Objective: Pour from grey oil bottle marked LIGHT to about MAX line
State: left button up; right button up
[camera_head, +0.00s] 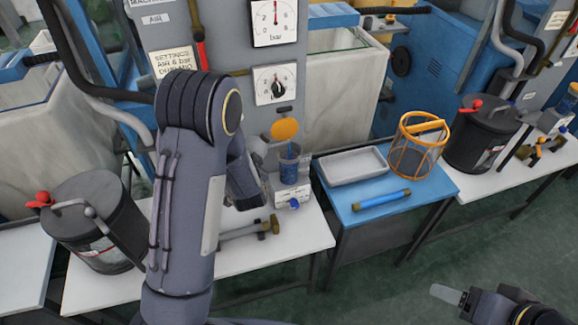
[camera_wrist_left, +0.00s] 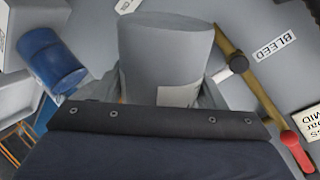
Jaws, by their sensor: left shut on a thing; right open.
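My left gripper (camera_wrist_left: 165,92) is shut on a plain grey bottle (camera_wrist_left: 168,48), which has a pale label partly hidden by the gripper's dark body. The LIGHT marking cannot be read. In the head view my left arm hides the bottle and the fingertips. No MAX line is readable. My right gripper (camera_head: 450,295) is open and empty at the lower right, low over the floor.
Lidded dark drums (camera_head: 98,225) (camera_head: 482,135) stand at left and right. A pipe with a red handle (camera_wrist_left: 290,140) runs near the bottle.

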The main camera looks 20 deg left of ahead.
dwell(0.3)
pick_arm(q)
jog(key=shift+f+n+t+b, duration=0.3)
jog(key=shift+f+b, duration=0.3)
jog(key=shift+b, duration=0.9)
jog(key=shift+w+d+f+n+h+b, duration=0.1)
jog(key=shift+f+n+h+b, duration=0.35)
jog(key=shift+b, duration=1)
jog(key=shift+f, duration=0.2)
jog(key=shift+w+d+f+n+t+b, duration=0.1)
jog(key=shift+f+n+t+b, duration=0.3)
jog(key=shift+b, duration=1.15)
jog(key=shift+f, duration=0.15)
jog(key=shift+d, duration=0.1)
